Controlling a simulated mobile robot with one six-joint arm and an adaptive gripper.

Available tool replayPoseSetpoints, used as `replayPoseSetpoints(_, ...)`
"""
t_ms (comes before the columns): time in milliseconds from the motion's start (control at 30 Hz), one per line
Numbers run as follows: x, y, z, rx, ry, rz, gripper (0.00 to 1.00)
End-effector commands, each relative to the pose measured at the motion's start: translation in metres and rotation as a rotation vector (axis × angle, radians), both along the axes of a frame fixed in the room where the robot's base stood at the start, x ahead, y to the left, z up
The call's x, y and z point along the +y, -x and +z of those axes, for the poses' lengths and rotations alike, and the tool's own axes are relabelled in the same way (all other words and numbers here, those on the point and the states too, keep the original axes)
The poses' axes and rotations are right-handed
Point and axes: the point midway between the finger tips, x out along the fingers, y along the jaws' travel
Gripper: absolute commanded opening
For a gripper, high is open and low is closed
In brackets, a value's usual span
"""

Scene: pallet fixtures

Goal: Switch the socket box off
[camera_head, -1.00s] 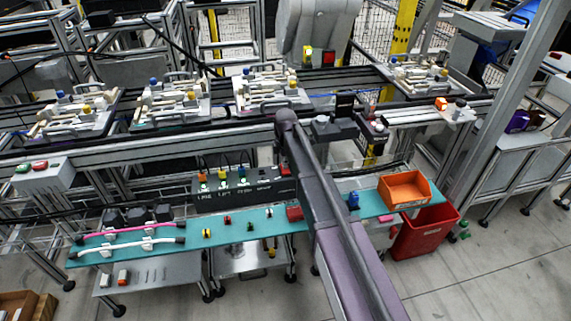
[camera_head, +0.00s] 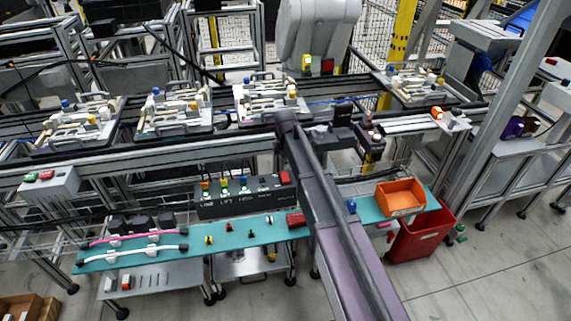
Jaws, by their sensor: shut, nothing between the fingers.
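The socket box is a long black box (camera_head: 250,203) on the rear of the workbench, left of my arm. Several coloured plugs stand in its top, with green lights beside them and white lettering on its front. A red part (camera_head: 285,178), perhaps its switch, sits at its right end, close to the left side of my arm. I cannot tell what position it is in. My purple-grey arm rises from the bottom right to its elbow above the box. My gripper does not show; the arm may hide it.
A teal shelf (camera_head: 200,246) with cables and small parts runs in front of the box. An orange bin (camera_head: 400,196) and a red bin (camera_head: 421,235) are at its right. A conveyor with fixture pallets (camera_head: 174,108) runs behind. Floor is clear at lower right.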

Motion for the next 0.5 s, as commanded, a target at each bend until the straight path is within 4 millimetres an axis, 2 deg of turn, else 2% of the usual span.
replayPoseSetpoints(33, 0.0, 0.001, 0.009, 0.0, 0.0, 0.0, 0.0)
replayPoseSetpoints(500, -0.002, 0.009, 0.047, 0.0, 0.0, 0.0, 0.0)
